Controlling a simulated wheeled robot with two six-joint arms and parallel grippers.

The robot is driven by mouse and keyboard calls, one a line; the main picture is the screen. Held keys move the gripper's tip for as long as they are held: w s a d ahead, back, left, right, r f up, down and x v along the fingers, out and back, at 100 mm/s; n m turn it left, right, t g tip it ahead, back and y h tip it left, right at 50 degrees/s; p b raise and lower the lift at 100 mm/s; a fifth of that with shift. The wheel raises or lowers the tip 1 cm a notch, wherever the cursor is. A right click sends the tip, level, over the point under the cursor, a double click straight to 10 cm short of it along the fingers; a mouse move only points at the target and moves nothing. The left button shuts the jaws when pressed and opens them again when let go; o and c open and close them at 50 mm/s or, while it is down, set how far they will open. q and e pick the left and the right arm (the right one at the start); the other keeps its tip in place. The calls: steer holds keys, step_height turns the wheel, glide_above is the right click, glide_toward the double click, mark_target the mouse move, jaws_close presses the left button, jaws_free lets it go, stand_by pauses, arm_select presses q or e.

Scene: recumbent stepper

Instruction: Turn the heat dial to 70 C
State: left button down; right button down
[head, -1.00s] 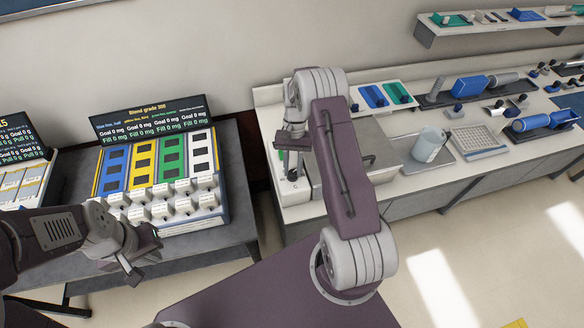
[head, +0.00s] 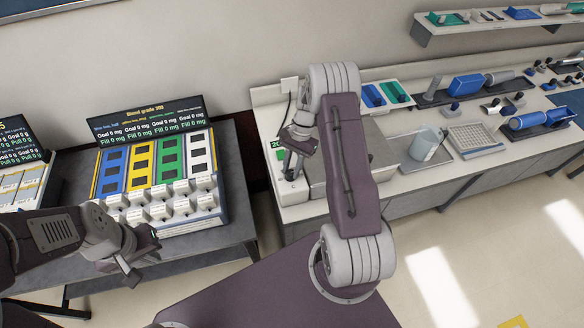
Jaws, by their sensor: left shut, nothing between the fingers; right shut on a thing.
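The hotplate unit (head: 293,192) is the pale device at the left end of the right-hand bench in the head view. Its small green display (head: 277,145) shows at its left edge and seems to begin with "20"; the rest is hidden or too small to read. My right gripper (head: 291,162) reaches down over its control panel and is shut on what appears to be the heat dial. The fingers hide the dial, so its setting cannot be read. My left gripper (head: 139,262) is shut and empty, in front of the left table.
The left table holds a coloured blend rack (head: 112,172) with several white containers (head: 137,216). On the right bench are blue and green trays (head: 396,92), a clear jug (head: 427,142) and a white rack (head: 474,138).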

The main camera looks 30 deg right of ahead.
steer(key=shift+s+a+f, duration=0.1)
steer(key=shift+s+a, duration=0.05)
steer(key=shift+s, duration=0.05)
steer(key=c, duration=1.1)
jaws_free()
steer(key=shift+c, duration=0.2)
steer(key=shift+a, duration=0.1)
steer(key=shift+w+r, duration=0.15)
steer(key=shift+r, duration=0.2)
steer(key=b+v, duration=0.1)
steer(key=v, duration=0.7)
steer(key=shift+d+r, duration=0.2)
steer(key=shift+r, duration=0.05)
steer(key=shift+b, duration=0.3)
